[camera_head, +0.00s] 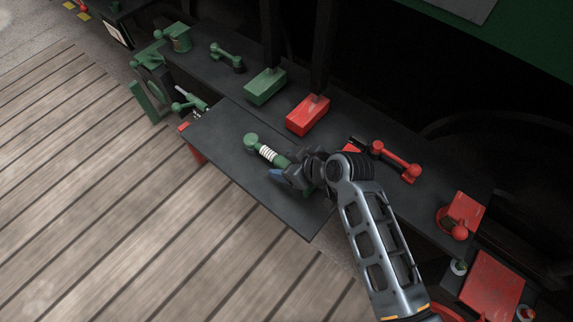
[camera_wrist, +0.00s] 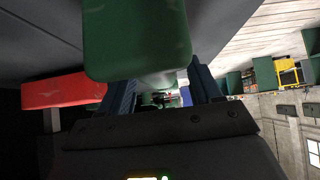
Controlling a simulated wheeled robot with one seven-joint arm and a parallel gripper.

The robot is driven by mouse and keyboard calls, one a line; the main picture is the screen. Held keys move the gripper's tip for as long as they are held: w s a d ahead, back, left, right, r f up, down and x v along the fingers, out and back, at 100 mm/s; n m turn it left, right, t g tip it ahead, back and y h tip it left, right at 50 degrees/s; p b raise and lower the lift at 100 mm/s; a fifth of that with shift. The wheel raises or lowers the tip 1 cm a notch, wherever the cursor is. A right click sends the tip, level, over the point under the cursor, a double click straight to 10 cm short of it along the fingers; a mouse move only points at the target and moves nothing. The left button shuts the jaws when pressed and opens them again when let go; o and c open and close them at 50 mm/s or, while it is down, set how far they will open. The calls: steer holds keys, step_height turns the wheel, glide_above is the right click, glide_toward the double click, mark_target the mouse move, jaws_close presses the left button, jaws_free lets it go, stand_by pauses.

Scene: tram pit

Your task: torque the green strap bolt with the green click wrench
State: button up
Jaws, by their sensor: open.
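A green wrench-like tool (camera_head: 268,153) with a round green head and a white ringed section lies along the dark bench top; I take it for the green click wrench. My gripper (camera_head: 286,172) is low over its near end, which it partly hides. In the wrist view my gripper (camera_wrist: 163,88) is open, with a blue finger on each side of a large green part (camera_wrist: 137,45), likely the wrench's handle. I cannot tell whether the fingers touch it. A green bar with knobbed ends (camera_head: 227,56) stands further back; I cannot tell which green fitting is the strap bolt.
A green block (camera_head: 265,86) and a red block (camera_head: 307,115) stand behind the wrench at dark posts. A red knobbed bar (camera_head: 396,160) is to the right. More green fittings (camera_head: 178,39) are at the far left. Open plank floor (camera_head: 110,190) lies in front.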

jaws_close()
stand_by(0.7)
